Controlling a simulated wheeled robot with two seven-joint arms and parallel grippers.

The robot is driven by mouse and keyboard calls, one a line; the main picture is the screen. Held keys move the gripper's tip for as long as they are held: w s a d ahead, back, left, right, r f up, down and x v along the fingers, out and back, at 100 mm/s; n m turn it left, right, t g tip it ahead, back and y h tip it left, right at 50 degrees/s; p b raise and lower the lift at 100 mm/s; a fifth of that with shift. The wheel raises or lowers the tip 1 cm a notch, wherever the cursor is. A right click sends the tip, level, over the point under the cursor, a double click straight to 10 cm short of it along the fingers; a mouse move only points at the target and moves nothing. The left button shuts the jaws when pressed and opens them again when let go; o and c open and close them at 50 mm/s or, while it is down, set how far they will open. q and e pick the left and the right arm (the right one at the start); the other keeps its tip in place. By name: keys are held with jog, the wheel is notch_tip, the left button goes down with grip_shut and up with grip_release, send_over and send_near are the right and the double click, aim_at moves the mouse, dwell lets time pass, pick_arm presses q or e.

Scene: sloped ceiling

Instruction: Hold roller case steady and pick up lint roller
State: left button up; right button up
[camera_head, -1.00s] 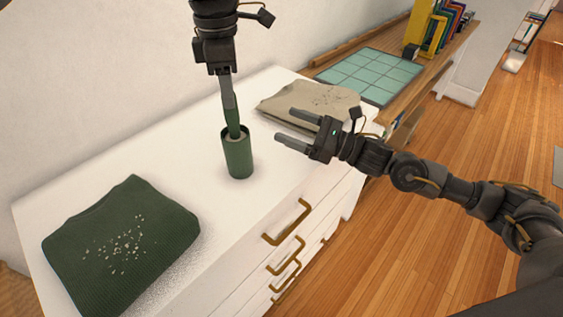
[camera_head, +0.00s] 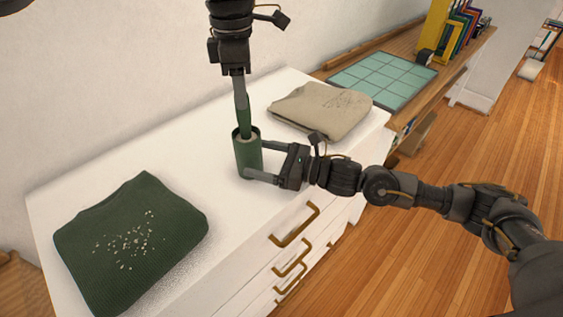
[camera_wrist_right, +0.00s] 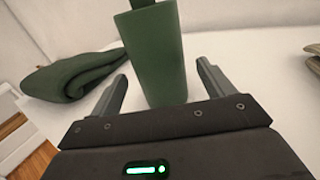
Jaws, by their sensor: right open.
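The dark green roller case (camera_head: 246,160) stands upright on the white dresser top. The lint roller's green handle (camera_head: 246,122) sticks up out of it. My left gripper (camera_head: 242,104) points straight down at this handle from above, its fingers seen edge-on at the handle. Whether they are closed on it I cannot tell. My right gripper (camera_head: 250,160) is open, low beside the case, with one finger on its far side and one on its near side. In the right wrist view the case (camera_wrist_right: 156,62) stands between the two spread fingers, with visible gaps.
A folded dark green sweater (camera_head: 130,240) with pale lint lies at the left. A folded beige garment (camera_head: 320,108) lies behind the case. The white dresser top (camera_head: 215,130) is clear around the case. A teal gridded mat (camera_head: 384,78) lies on the wooden bench beyond.

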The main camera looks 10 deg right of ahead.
aim_at(261, 158)
jog(key=shift+x, duration=1.9)
jog(key=c, duration=1.1)
